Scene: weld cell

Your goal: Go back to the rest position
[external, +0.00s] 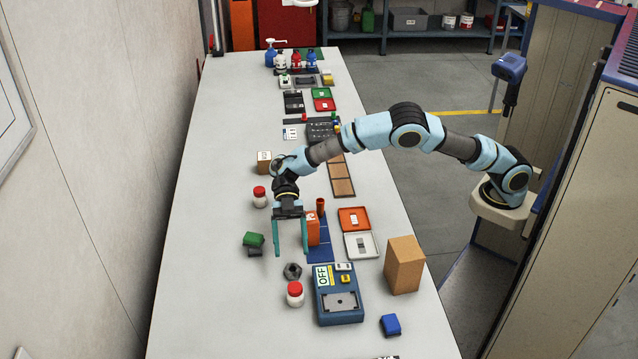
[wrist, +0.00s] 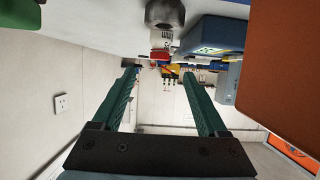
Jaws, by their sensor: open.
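My gripper (external: 291,250) hangs over the long white table in the external view, fingers pointing down, open with nothing between them. An orange box (external: 312,228) stands close to its right finger; I cannot tell whether they touch. The open green fingers (wrist: 160,76) also show in the wrist view, with a gap between them. My arm reaches across the table from its base on the right.
Near the gripper are a green block (external: 253,239), a dark hex nut (external: 293,271), a red-capped jar (external: 295,294) and a blue device (external: 340,308) marked OFF. A brown box (external: 404,265) stands at the right edge. Bare table (external: 200,290) lies left.

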